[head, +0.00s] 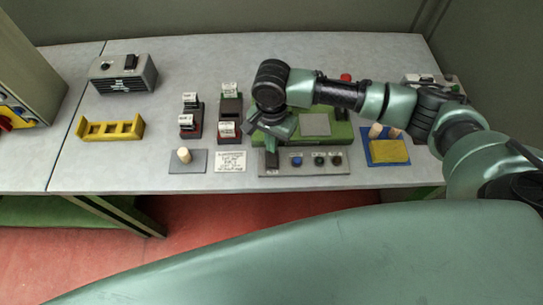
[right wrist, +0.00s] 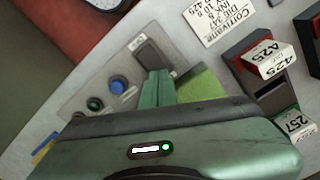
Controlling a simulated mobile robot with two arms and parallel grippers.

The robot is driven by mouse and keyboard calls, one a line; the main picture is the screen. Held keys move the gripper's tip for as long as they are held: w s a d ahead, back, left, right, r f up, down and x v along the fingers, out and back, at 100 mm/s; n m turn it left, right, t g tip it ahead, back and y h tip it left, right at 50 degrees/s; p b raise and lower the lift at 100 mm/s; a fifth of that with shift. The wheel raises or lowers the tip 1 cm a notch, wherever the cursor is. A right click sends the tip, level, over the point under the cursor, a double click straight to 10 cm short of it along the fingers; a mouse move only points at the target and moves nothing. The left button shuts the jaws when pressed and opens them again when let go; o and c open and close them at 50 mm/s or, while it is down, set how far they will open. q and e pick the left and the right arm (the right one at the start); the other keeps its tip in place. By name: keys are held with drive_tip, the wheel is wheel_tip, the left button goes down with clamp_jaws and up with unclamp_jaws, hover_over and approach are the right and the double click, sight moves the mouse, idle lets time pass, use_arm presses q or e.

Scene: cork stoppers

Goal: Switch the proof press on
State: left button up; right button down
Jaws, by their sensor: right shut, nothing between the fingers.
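The proof press looks to be the green machine (head: 342,131) with a grey plate (head: 315,124) on top, partly hidden behind my right arm. In front of it lies a grey control panel (head: 310,169) with a blue button (head: 296,161) and dark knobs (head: 319,160). At the panel's left end is a dark rocker switch, clear in the right wrist view (right wrist: 154,58). My right gripper (head: 272,148) points down over that end. In the right wrist view its fingers (right wrist: 157,76) are shut and empty, close to the switch; contact cannot be told. The left gripper is not in view.
A printed card (head: 231,161) and a cork on a grey plate (head: 198,166) lie left of the panel. Several labelled blocks (head: 229,108) stand behind them. A blue tray (head: 372,160) sits right. A yellow rack (head: 110,130) and a grey box (head: 138,80) stand left.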

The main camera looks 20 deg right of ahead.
drive_tip(key=shift+f, duration=1.15)
idle(0.9)
drive_tip(key=shift+s+r, duration=0.1)
wheel_tip(320, 180, up, 5)
drive_tip(key=p, duration=0.6)
drive_tip(key=shift+r+p, duration=1)
drive_tip(key=shift+p, duration=0.2)
drive_tip(key=shift+f, duration=0.1)
